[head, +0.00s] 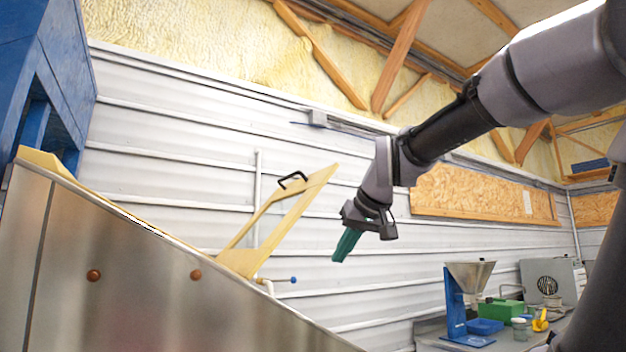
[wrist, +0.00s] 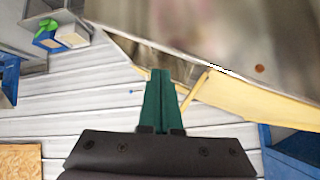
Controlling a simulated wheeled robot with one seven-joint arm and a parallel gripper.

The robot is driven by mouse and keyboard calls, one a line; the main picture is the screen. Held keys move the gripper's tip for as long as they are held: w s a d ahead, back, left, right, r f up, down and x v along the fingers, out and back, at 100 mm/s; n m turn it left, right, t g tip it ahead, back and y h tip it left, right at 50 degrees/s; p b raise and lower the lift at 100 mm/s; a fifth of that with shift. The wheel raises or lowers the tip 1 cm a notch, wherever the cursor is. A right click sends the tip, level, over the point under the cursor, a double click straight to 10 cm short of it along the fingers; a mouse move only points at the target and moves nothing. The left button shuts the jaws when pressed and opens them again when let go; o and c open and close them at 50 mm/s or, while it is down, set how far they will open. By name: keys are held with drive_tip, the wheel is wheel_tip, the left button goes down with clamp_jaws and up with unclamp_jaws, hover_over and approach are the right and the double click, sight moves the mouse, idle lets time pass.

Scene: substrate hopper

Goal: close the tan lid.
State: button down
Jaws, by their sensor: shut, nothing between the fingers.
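The tan lid (head: 299,213) stands raised and tilted on the top edge of the metal hopper (head: 140,270) in the head view. A black handle (head: 292,179) is on its upper part. My gripper (head: 341,252) has green fingers, is shut and empty, and hangs to the right of the lid, apart from it. In the wrist view my gripper (wrist: 160,75) points toward the hopper (wrist: 200,30). A tan strip of the lid (wrist: 193,92) shows just right of the fingertips there. The handle is not visible in the wrist view.
A blue frame (head: 60,70) rises at the left above the hopper. A bench (head: 440,340) at the lower right holds a funnel on a blue stand (head: 468,285), a green box (head: 500,311) and a blue tray (head: 485,326). Open space lies between lid and bench.

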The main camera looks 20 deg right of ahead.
drive_tip(key=w+d+r+n+t, duration=0.15)
drive_tip(key=w+r+n, duration=0.3)
drive_tip(key=r, duration=0.55)
drive_tip(key=w+d+r+n+t, duration=0.1)
drive_tip(key=w+r+n+t, duration=0.2)
drive_tip(key=w+r, duration=0.55)
drive_tip(key=w+d+r+n+t, duration=0.2)
drive_tip(key=w+r+n, duration=0.15)
drive_tip(key=r, duration=0.95)
drive_tip(key=shift+h, duration=0.4)
drive_tip(key=w, duration=0.3)
drive_tip(key=w+f, duration=0.1)
drive_tip(key=w, duration=0.2)
drive_tip(key=w+f, duration=0.1)
drive_tip(key=w, duration=0.2)
drive_tip(key=shift+w+a, duration=0.3)
drive_tip(key=shift+w, duration=0.1)
drive_tip(key=d+f, duration=0.2)
drive_tip(key=shift+w+d, duration=0.2)
drive_tip(key=shift+d, duration=0.2)
drive_tip(key=shift+f, duration=0.1)
